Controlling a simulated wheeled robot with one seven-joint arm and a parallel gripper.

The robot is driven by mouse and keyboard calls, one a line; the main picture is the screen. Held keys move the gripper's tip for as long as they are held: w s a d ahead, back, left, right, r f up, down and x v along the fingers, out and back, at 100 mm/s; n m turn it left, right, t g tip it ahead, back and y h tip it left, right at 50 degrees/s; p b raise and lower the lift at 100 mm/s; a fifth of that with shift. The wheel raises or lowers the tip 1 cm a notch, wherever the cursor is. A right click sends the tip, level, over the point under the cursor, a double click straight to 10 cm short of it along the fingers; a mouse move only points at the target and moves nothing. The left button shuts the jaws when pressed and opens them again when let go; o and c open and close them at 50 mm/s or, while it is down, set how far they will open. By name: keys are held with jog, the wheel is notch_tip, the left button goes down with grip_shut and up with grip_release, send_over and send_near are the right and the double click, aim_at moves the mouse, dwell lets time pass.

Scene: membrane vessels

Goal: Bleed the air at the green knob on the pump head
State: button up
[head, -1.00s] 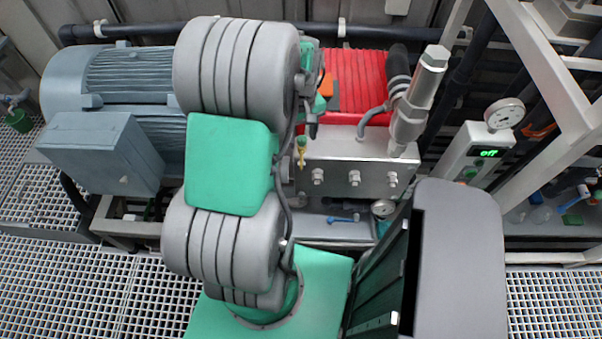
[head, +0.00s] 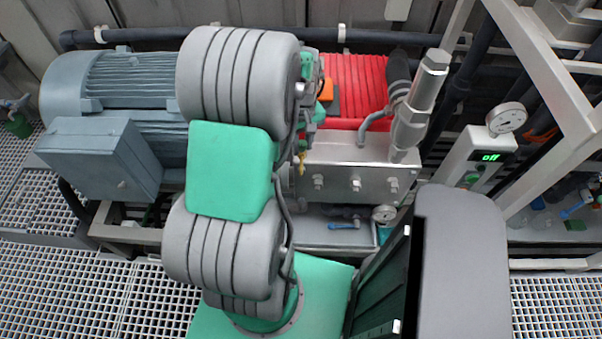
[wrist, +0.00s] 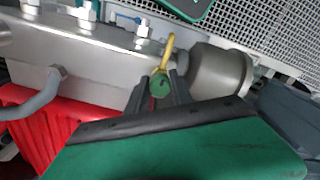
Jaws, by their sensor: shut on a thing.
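The green knob (wrist: 160,83) sits between the two dark fingers of my gripper (wrist: 161,88) in the wrist view. My gripper is shut on it. A yellow curved spout (wrist: 168,50) sticks out beside the knob; it also shows in the head view (head: 302,160). The steel pump head (head: 345,162) has several hex plugs on its front face, and it shows at upper left in the wrist view (wrist: 95,58). In the head view my arm hides most of the gripper and the knob.
A red ribbed cover (head: 357,82) lies behind the pump head, and a steel cylinder (head: 418,100) rises at its right. A blue-grey motor (head: 135,80) stands left. A display (head: 490,157) reads "off" below a gauge (head: 507,118). Grating floor (head: 70,280) lies in front.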

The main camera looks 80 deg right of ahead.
grip_shut()
jog(key=n, duration=0.5)
jog(key=shift+n, duration=0.3)
jog(key=n, duration=0.6)
dwell(2.0)
jog(key=m, duration=0.6)
jog(key=shift+m+p, duration=0.3)
jog(key=m, duration=0.6)
jog(key=o, duration=1.1)
grip_release()
